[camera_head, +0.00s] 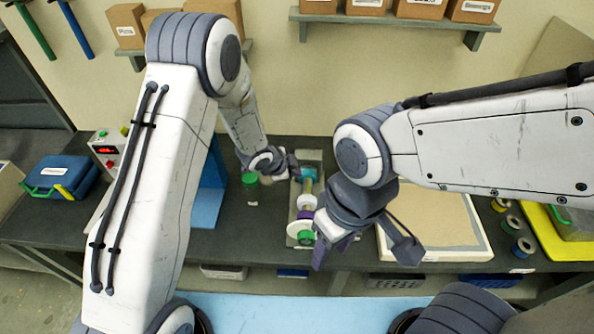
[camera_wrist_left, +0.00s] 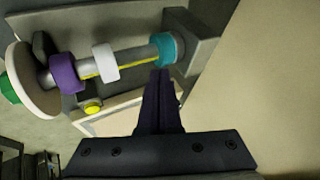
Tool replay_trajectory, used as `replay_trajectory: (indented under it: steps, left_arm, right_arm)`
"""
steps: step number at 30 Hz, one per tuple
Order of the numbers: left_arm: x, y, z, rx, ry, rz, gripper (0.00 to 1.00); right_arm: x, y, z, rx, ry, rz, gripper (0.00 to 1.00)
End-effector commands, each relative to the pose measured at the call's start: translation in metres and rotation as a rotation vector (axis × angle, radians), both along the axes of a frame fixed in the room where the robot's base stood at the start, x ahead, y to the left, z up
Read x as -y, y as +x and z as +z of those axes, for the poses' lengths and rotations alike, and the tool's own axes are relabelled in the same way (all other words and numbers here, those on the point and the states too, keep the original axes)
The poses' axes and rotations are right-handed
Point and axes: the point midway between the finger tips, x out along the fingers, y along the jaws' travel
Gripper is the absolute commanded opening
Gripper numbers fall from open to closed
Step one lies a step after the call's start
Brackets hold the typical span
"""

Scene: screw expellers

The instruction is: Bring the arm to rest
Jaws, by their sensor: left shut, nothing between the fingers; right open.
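My left gripper (camera_head: 293,166) is shut and empty at the back of the bench. Its dark fingers (camera_wrist_left: 160,75) point at the teal ring (camera_wrist_left: 170,48) in the left wrist view; I cannot tell whether they touch. The ring is on a metal shaft (camera_wrist_left: 133,57) with a white ring (camera_wrist_left: 105,63), a purple ring (camera_wrist_left: 67,73) and a pale disc (camera_wrist_left: 33,80). This expeller assembly sits in a grey fixture (camera_head: 312,157). My right gripper (camera_head: 364,258) is open and empty in front, its fingers spread wide, partly hiding the assembly's near end.
A beige tray (camera_head: 482,240) lies right of the fixture. Several small spools (camera_head: 511,224) and a yellow tray (camera_head: 548,237) are farther right. A green-lidded jar (camera_head: 250,178) stands left of the fixture. A blue case (camera_head: 62,177) and a control box (camera_head: 108,147) are at the left.

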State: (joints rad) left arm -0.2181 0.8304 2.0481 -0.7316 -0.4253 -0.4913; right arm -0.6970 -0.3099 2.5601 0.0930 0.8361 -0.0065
Motion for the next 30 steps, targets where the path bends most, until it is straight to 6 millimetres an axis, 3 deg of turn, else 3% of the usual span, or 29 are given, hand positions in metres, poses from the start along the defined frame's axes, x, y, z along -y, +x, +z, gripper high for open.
replay_trajectory:
  steps: [1,3,9,16,20,23,26,30]
  left_arm:
    - [-0.001,-0.003,0.015,0.0,0.0,-0.002,0.0]
    - [-0.003,-0.007,0.023,0.0,0.0,-0.007,0.0]
    - [-0.006,-0.014,0.036,0.001,0.001,-0.015,0.0]
    - [-0.007,-0.015,0.037,-0.001,0.003,-0.013,0.0]
    - [-0.005,-0.021,0.045,-0.018,0.027,0.043,0.0]
    - [-0.006,-0.037,0.06,-0.059,0.059,0.148,0.0]
    - [-0.007,-0.07,0.077,-0.128,0.082,0.29,0.0]
    - [-0.012,-0.138,0.094,-0.26,0.088,0.485,0.0]
  right_arm:
    - [0.0,0.0,0.012,0.0,0.0,0.001,0.5]
    - [0.0,0.0,0.018,0.0,0.0,0.002,0.5]
    - [0.0,0.0,0.026,0.0,0.0,0.002,0.5]
    - [0.0,0.0,0.025,0.0,0.0,0.001,0.5]
    - [0.0,0.0,0.013,0.0,0.0,0.001,0.5]
    - [0.0,0.0,-0.005,0.0,0.0,-0.001,0.5]
    - [0.0,0.0,-0.026,0.0,0.0,-0.002,0.5]
    - [0.0,0.0,-0.052,0.0,0.0,-0.004,0.5]
